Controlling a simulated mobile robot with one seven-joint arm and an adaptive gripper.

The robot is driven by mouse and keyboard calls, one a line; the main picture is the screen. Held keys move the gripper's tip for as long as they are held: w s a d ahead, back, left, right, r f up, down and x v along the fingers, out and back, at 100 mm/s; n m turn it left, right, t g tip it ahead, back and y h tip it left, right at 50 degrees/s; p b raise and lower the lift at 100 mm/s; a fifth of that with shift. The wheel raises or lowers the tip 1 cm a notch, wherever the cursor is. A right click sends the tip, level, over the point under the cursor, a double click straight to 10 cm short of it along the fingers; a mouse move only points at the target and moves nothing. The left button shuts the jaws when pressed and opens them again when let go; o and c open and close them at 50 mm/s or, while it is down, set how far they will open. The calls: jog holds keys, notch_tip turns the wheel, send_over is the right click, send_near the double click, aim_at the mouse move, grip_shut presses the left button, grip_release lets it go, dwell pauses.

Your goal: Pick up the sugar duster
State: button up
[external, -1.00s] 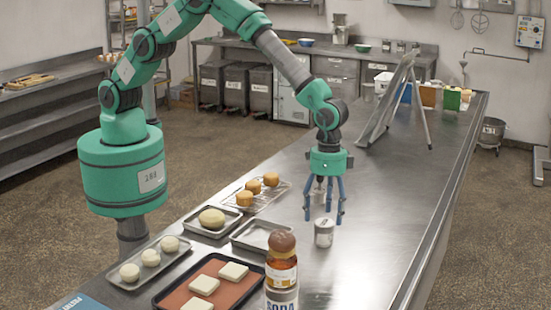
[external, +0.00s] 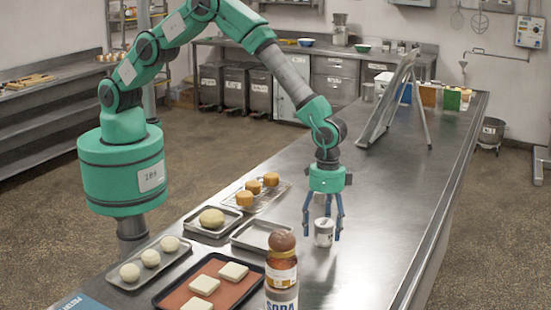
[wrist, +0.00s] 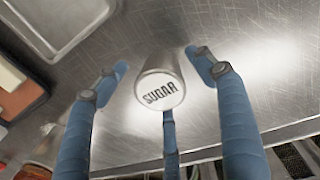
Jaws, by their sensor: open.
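The sugar duster (external: 324,232) is a small pale metal can standing upright on the steel table. In the wrist view its round top, marked SUGAR, faces me (wrist: 160,92). My gripper (external: 323,222) points down over it, with blue fingers spread around the can. In the wrist view the fingers (wrist: 165,95) are open on several sides of the duster, with gaps visible at left and right. Whether the lower finger touches it, I cannot tell.
An empty metal tray (external: 257,236) lies just left of the duster. Muffins on a rack (external: 252,196) are behind left. The table right of the duster is clear.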

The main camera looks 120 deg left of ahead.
aim_at(322, 222)
jog(key=c, duration=1.3)
jog(key=shift+r, duration=0.2)
jog(key=shift+r, duration=0.5)
jog(key=shift+s+r, duration=0.2)
jog(key=shift+r, duration=0.4)
jog(key=shift+s+r, duration=0.15)
jog(key=shift+r, duration=0.4)
jog(key=s, duration=0.5)
jog(key=s+r+b, duration=0.1)
jog(key=s, duration=0.4)
jog(key=s+a, duration=0.1)
jog(key=s, duration=0.4)
jog(key=shift+s+r, duration=0.15)
jog(key=shift+r, duration=0.05)
